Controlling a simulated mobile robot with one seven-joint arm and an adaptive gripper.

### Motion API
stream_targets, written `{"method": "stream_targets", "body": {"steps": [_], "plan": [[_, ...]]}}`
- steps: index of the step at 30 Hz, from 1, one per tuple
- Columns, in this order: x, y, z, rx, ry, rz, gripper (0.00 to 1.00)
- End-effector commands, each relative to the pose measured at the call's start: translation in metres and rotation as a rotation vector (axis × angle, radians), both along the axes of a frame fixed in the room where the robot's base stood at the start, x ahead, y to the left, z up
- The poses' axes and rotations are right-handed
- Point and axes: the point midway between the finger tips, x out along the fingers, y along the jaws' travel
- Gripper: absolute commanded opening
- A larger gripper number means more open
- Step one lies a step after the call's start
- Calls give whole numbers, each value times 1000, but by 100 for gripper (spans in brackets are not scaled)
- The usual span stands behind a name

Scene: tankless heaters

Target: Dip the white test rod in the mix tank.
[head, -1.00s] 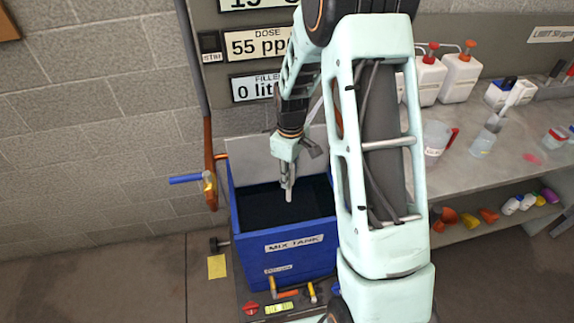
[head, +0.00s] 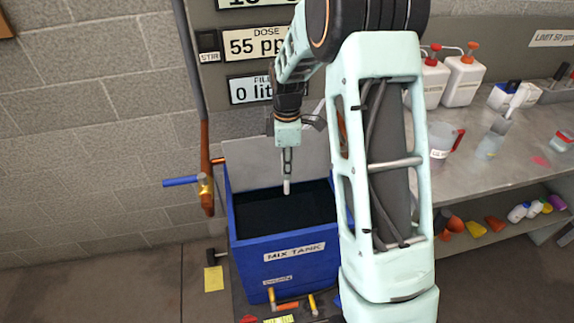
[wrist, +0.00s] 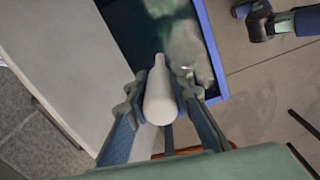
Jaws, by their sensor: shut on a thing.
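The blue mix tank (head: 240,250) stands on the floor against the wall panel, with a dark opening and a "MIX TANK" label on its front. My gripper (head: 287,170) is above the tank's opening, pointing down. It is shut on the white test rod (head: 286,187), whose lower end shows below the fingers. In the wrist view the rod (wrist: 160,92) sits between both fingers of my gripper (wrist: 160,100), with its narrow tip over the dark, greenish inside of the tank (wrist: 209,50). I cannot tell whether the tip touches any liquid.
A blue-handled valve (head: 183,181) sticks out left of the tank. A grey bench (head: 470,150) on the right holds white pump jugs (head: 463,78) and a red-handled jug (head: 440,140). The panel reads "DOSE 55 pp" and "0 lit". A yellow note (head: 213,279) lies by the tank.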

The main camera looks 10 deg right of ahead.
Motion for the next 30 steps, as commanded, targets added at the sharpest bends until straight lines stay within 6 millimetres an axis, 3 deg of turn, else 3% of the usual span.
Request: {"method": "stream_targets", "body": {"steps": [3,30], "plan": [[0,0,-17,0,0,0,0],[0,0,-105,0,0,-1,0]]}}
